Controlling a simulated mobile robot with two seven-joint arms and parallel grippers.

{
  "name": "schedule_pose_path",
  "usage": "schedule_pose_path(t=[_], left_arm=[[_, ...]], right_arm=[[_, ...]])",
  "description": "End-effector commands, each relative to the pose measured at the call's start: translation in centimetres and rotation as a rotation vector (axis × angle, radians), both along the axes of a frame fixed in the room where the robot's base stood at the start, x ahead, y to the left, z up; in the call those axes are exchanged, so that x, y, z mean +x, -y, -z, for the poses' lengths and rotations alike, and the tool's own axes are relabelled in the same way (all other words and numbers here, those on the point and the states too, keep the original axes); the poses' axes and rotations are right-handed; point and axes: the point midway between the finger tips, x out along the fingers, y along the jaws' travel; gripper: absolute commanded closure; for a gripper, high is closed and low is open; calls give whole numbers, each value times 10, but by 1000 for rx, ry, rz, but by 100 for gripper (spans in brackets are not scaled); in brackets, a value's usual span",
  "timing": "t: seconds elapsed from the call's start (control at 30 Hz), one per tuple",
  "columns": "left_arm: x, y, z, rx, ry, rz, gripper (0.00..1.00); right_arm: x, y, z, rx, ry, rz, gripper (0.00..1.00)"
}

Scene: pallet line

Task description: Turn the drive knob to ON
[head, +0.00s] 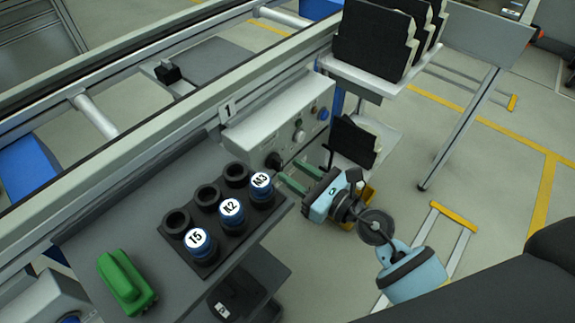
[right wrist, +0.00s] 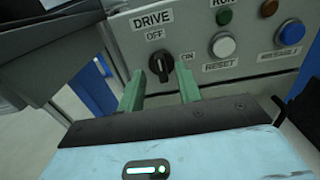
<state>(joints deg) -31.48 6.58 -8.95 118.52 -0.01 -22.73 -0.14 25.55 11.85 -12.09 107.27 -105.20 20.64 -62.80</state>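The drive knob (right wrist: 160,67) is a black rotary knob on a grey control panel, under the word DRIVE. OFF is printed above it and ON to its right. Its grip bar looks roughly upright, towards OFF. In the head view the knob (head: 273,160) sits at the panel's lower left. My right gripper (head: 300,176) is open, its green fingers pointing at the panel just short of the knob. In the right wrist view its fingertips (right wrist: 160,75) lie to either side of the knob, apart from it. My left gripper is not in view.
The panel also has a white RESET button (right wrist: 223,45) and a blue button (right wrist: 291,32). A black holder (head: 172,240) with several round sockets and blue-and-white labelled pieces stands left of the gripper. A green block (head: 125,283) lies further left. Black slotted parts (head: 375,42) stand behind.

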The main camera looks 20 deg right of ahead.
Motion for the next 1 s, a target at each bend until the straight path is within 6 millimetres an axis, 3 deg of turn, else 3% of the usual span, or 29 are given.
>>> schedule_pose_path(t=[0.2,0.57,0.83,1.0], left_arm=[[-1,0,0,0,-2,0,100],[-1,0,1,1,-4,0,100],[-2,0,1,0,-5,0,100],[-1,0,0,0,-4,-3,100]], right_arm=[[19,-13,0,1,0,1,65],[23,-15,0,1,-1,1,65],[23,-15,0,1,-1,1,100],[23,-15,0,2,-1,1,100]])
